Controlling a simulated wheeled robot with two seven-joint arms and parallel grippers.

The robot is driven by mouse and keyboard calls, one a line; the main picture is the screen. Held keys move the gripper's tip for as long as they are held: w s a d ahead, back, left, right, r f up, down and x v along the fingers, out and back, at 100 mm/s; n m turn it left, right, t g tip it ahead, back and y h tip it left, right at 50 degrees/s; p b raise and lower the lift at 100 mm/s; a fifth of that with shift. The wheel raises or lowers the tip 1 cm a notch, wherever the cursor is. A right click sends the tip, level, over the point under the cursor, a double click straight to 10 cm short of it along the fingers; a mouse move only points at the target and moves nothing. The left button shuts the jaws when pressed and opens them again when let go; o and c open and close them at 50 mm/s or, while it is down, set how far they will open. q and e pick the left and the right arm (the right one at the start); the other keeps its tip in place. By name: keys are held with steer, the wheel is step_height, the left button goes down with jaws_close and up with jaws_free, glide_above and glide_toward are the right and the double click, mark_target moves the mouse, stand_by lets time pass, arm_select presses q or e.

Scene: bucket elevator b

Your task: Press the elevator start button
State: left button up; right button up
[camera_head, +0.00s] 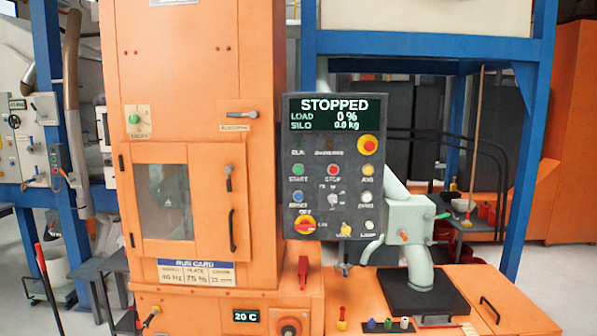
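A dark control panel (335,165) stands in the middle of the view, in front of the orange elevator housing (190,70). Its screen (335,113) reads STOPPED, load 0 %, silo 0.0 kg. The green start button (298,170) is at the panel's left, with the label START under it. A red stop button (333,170) sits to its right, and a yellow button (368,170) further right. Nothing covers the start button. I cannot make out either of my grippers in this view.
A large red button on a yellow base (368,146) is above the yellow button. A red and yellow rotary switch (305,227) is at the panel's lower left. A pale green spout (410,230) stands to the right on the orange bench (490,285). Blue posts (532,140) frame the area.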

arm_select(q)
jaws_close()
steer(key=shift+a, duration=0.1)
stand_by(1.3)
